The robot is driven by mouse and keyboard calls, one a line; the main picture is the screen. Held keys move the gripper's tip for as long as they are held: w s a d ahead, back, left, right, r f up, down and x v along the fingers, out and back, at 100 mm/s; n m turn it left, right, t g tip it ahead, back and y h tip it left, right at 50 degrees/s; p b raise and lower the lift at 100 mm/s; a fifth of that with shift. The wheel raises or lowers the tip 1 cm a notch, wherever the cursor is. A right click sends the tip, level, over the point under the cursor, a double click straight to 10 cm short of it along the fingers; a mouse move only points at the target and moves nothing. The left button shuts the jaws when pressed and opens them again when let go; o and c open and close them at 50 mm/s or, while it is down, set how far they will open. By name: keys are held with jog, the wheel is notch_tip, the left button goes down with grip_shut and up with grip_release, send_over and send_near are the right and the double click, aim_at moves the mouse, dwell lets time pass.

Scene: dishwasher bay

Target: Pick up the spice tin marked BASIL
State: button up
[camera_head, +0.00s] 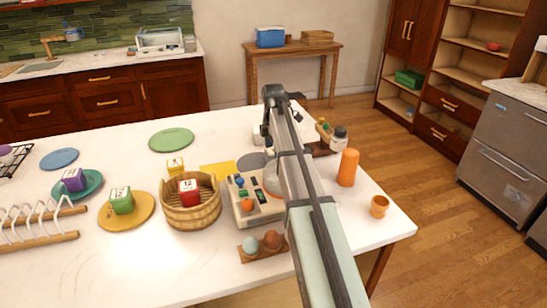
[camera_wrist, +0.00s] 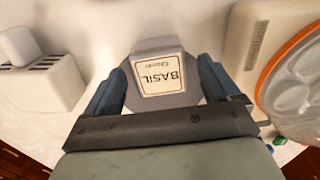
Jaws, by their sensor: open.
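The spice tin marked BASIL (camera_wrist: 160,76) shows in the wrist view, grey with a pale label whose word reads upside down. My gripper (camera_wrist: 163,68) is open, with one dark blue finger on each side of the tin. I cannot tell whether either finger touches it. In the head view my arm reaches across the table, and I cannot make out the BASIL tin there.
A white slotted block (camera_wrist: 38,72) lies left of the tin in the wrist view; an orange-rimmed appliance (camera_wrist: 247,45) is close on the right. In the head view, a wooden basket (camera_head: 193,215), an orange cylinder (camera_head: 348,168) and a jar (camera_head: 338,142) stand near my arm.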

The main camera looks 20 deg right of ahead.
jog(key=shift+f, duration=0.7)
jog(key=c, duration=1.1)
